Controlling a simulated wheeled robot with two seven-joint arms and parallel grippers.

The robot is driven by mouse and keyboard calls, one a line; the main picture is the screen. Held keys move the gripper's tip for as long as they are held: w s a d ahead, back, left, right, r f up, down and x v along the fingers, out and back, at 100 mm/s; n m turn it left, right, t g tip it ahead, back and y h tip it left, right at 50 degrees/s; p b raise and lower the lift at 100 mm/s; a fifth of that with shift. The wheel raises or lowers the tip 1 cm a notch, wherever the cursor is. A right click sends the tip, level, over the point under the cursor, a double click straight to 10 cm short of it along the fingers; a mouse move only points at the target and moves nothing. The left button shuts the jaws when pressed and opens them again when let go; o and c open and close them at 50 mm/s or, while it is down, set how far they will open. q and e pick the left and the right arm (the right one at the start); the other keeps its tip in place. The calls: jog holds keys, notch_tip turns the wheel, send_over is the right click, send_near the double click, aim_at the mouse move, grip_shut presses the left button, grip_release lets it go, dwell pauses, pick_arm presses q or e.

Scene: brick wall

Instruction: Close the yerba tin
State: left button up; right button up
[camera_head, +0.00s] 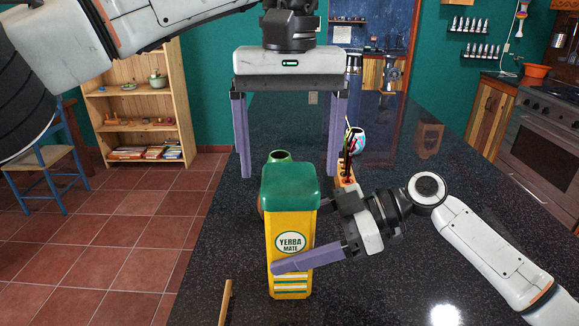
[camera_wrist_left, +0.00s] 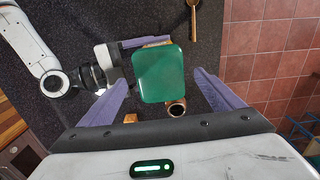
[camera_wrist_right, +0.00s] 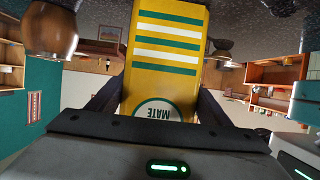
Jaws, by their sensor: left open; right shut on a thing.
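The yerba tin (camera_head: 292,278) is a tall yellow box standing upright on the dark counter. Its green lid (camera_head: 290,187) sits over the top; I cannot tell whether it is fully pressed down. The lid also shows from above in the left wrist view (camera_wrist_left: 160,75). My left gripper (camera_head: 287,176) is open above the tin, pointing down, its fingers apart on either side of the lid and not visibly touching it. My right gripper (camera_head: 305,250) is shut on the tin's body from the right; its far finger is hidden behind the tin. The striped label fills the right wrist view (camera_wrist_right: 166,60).
A wooden rack (camera_head: 345,173) and a patterned cup (camera_head: 357,138) stand behind right. A wooden utensil (camera_head: 226,302) lies front left. The right counter is clear.

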pick_arm(q)
notch_tip(320, 180, up, 5)
jog(key=shift+r, duration=0.1)
dwell(0.3)
pick_arm(e)
jog(key=o, duration=1.6)
jog(key=shift+d, duration=0.15)
pick_arm(q)
jog(key=shift+f, duration=0.25)
pick_arm(e)
jog(key=shift+d+r, duration=0.15)
jog(key=shift+d, duration=0.2)
pick_arm(q)
jog(key=shift+f+b, duration=0.9)
jog(key=shift+b, duration=0.2)
pick_arm(e)
jog(key=v, duration=0.9)
jog(key=shift+d+r, duration=0.1)
jog(key=shift+d, duration=0.05)
